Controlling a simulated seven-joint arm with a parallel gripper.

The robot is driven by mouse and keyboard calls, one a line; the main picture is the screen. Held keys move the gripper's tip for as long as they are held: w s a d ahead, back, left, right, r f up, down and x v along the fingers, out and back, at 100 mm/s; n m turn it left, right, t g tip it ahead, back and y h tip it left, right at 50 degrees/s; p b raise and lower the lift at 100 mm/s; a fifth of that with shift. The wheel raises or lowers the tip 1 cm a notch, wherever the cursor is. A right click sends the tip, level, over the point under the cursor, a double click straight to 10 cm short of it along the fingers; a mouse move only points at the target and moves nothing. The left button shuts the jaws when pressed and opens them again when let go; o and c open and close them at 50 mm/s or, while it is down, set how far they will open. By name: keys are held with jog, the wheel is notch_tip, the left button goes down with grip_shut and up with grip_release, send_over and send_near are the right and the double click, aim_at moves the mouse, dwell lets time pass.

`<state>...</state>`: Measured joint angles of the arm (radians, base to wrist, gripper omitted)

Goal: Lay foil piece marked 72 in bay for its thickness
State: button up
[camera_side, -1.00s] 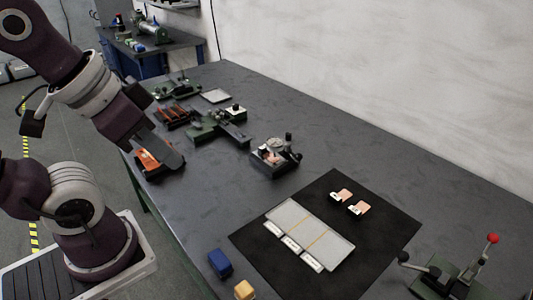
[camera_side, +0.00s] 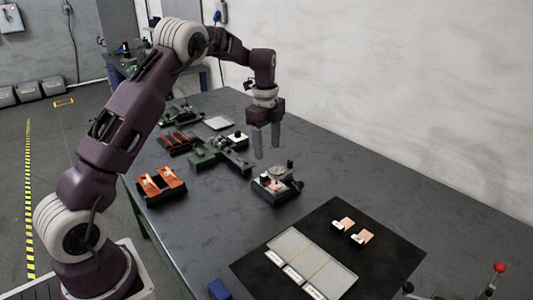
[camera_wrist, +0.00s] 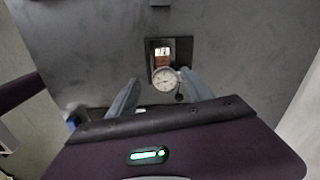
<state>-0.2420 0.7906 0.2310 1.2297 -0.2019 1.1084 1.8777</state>
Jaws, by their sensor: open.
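My gripper (camera_side: 266,150) is open and empty, pointing down above the dial thickness gauge (camera_side: 277,187). In the wrist view the gauge's round dial (camera_wrist: 165,80) lies between my fingers (camera_wrist: 160,92). A copper foil piece with a white label (camera_wrist: 161,54) sits at the gauge, just beyond the dial; its mark is too small to read. Two more labelled copper foil pieces, one (camera_side: 343,224) behind the other (camera_side: 362,237), lie on the black mat (camera_side: 395,262). A pale tray with three bays (camera_side: 312,258) lies on the mat, with white labels along its front edge, unreadable here.
Left of the gauge are a green fixture (camera_side: 215,152) and an orange-topped block (camera_side: 160,184). A blue block (camera_side: 219,289) is at the bottom edge. A red-knobbed lever (camera_side: 499,268) stands at the right. Table between gauge and mat is clear.

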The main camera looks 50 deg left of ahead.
jog(key=m, duration=0.2)
send_over(266, 175)
notch_tip(266, 175, down, 4)
jog(key=shift+f, duration=0.1)
notch_tip(266, 175, down, 7)
jog(key=shift+w+r, duration=0.1)
jog(key=shift+r, duration=0.05)
grip_shut()
jog(key=shift+r, duration=0.1)
jog(key=shift+a, duration=2.7)
jog(key=shift+r, duration=0.1)
notch_tip(266, 175, up, 7)
